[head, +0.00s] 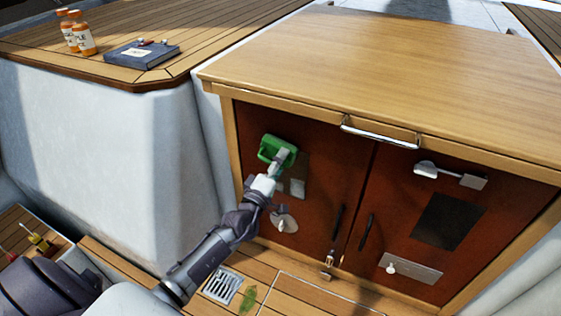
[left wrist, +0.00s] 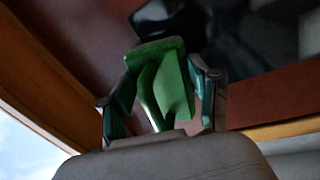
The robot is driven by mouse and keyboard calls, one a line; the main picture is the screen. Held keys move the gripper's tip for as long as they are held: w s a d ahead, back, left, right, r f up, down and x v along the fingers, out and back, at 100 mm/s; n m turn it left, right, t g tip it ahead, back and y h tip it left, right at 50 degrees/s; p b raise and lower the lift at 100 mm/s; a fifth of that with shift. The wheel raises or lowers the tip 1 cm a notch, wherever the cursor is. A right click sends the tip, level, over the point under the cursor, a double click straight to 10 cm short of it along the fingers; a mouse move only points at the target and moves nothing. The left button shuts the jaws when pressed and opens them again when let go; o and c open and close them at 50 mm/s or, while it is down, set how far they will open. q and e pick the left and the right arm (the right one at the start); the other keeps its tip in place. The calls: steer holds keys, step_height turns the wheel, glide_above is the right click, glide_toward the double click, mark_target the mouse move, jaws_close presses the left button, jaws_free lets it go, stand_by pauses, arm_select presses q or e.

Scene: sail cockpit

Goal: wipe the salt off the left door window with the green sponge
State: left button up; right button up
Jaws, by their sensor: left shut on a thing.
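The green sponge (head: 265,150) is at the upper part of the left red-brown cupboard door (head: 335,160). My left gripper (head: 275,168) is shut on it, and the wrist view shows the sponge (left wrist: 165,85) between both fingers. The dark left door window (head: 301,165) is partly hidden behind the sponge and gripper; in the wrist view a dark glossy patch (left wrist: 235,40) lies behind the sponge. I cannot tell whether the sponge touches the glass, and I cannot make out salt. My right gripper is not in view.
The right door has a dark window (head: 447,221) and metal latches (head: 450,174). Dark door handles (head: 366,231) and a chrome rail (head: 380,131) stick out. Orange bottles (head: 83,38) and a dark blue book (head: 140,54) rest on the bench. A drain grate (head: 222,287) lies in the floor.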

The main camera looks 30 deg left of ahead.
arm_select(q)
steer(key=shift+s+d+p, duration=0.15)
steer(key=shift+s+p, duration=0.15)
steer(key=shift+s, duration=2.65)
steer(key=s, duration=0.3)
steer(key=shift+d, duration=0.1)
steer(key=shift+f, duration=0.1)
